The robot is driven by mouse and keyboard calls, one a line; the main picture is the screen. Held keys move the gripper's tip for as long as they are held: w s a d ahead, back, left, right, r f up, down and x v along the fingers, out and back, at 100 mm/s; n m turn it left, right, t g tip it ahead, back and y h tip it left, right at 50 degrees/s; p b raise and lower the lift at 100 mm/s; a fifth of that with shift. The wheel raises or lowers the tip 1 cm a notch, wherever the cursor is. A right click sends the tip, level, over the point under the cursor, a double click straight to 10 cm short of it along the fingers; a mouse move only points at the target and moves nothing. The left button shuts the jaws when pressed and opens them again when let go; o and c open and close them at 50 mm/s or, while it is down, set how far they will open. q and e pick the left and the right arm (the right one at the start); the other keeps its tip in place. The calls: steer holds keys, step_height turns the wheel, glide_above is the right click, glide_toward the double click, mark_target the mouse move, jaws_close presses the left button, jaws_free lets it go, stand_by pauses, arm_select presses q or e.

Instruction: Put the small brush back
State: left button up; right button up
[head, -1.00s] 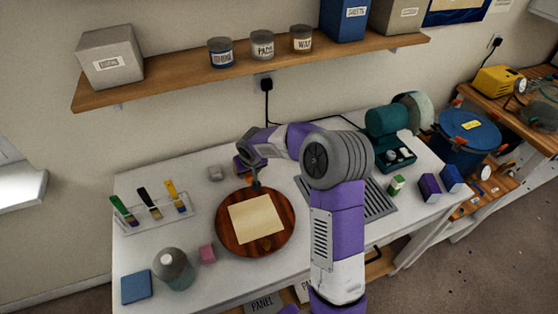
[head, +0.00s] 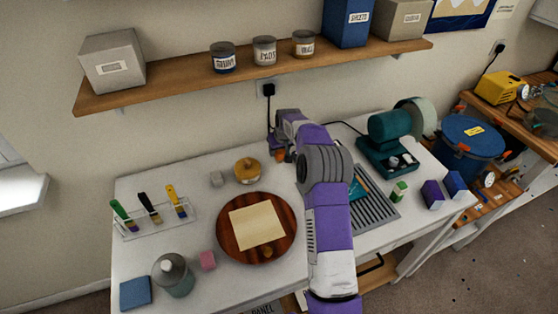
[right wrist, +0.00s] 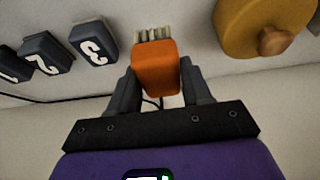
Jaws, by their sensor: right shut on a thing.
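My right gripper (right wrist: 158,82) is shut on a small brush (right wrist: 156,68) with an orange body and pale bristles, which point up in the right wrist view. In the head view the right gripper (head: 281,152) is at the back of the white table, right of the yellow lidded pot (head: 246,172). Only a bit of the brush's orange shows there. A clear rack (head: 133,230) at the left holds brushes with green, black and yellow handles. My left gripper is not in view.
A round wooden board (head: 231,249) with a pale sheet lies mid-table. A grey grille (head: 375,212) and a green machine (head: 390,130) stand to the right. Dark numbered blocks (right wrist: 93,44) show in the right wrist view. A wall shelf (head: 180,82) overhangs the back.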

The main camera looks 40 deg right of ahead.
mark_target(279, 159)
step_height(279, 159, down, 5)
steer(key=shift+r, duration=0.1)
steer(key=shift+b, duration=0.3)
steer(key=o, duration=1)
steer(key=shift+r, duration=0.15)
steer(key=p+v, duration=0.1)
steer(key=v, duration=1)
steer(key=shift+s+a+r, duration=0.1)
steer(key=shift+s+r, duration=0.05)
steer(key=shift+r, duration=0.2)
